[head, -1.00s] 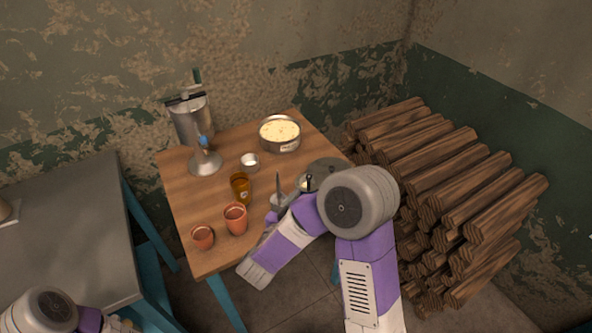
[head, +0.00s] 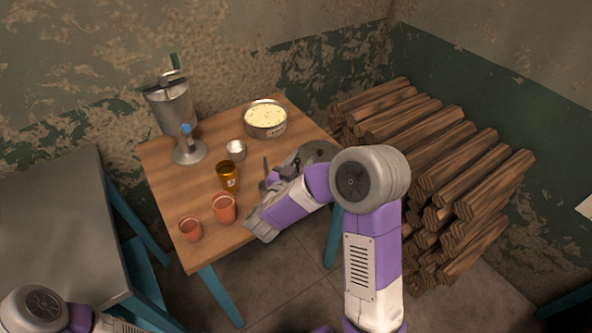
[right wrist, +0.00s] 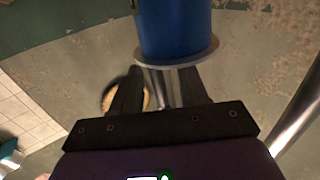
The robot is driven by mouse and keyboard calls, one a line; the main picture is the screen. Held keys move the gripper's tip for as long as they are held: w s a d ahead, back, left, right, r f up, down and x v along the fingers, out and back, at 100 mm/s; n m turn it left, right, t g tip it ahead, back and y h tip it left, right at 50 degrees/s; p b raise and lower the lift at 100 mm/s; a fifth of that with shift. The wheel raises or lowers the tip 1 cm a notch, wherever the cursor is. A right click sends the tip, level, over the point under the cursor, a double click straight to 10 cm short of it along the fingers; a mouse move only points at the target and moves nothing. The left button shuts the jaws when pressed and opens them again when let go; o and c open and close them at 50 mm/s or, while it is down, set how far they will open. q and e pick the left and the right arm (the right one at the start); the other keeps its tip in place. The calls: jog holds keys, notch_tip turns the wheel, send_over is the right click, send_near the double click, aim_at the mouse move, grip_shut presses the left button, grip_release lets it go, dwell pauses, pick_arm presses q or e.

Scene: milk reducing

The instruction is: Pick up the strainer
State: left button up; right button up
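I cannot tell for certain which thing is the strainer. A dark grey metal piece (head: 318,150) lies at the right edge of the wooden table, partly hidden by my right arm. My right gripper (head: 270,178) is over the table's right front part, beside it. In the right wrist view its two dark fingers (right wrist: 158,88) stand apart. A shiny metal piece shows in the gap, and I cannot tell whether they touch it. A blue cylinder (right wrist: 175,28) with a pale flange is just beyond the fingertips. My left arm is at the lower left; its gripper is not visible.
On the wooden table (head: 205,240) are a metal dispenser (head: 170,108), a pot with pale yellow contents (head: 265,119), a small metal cup (head: 236,150), an amber glass (head: 228,177) and two clay cups (head: 223,208). Stacked logs (head: 450,170) are to the right, a grey table (head: 55,230) to the left.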

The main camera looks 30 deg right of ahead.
grip_shut()
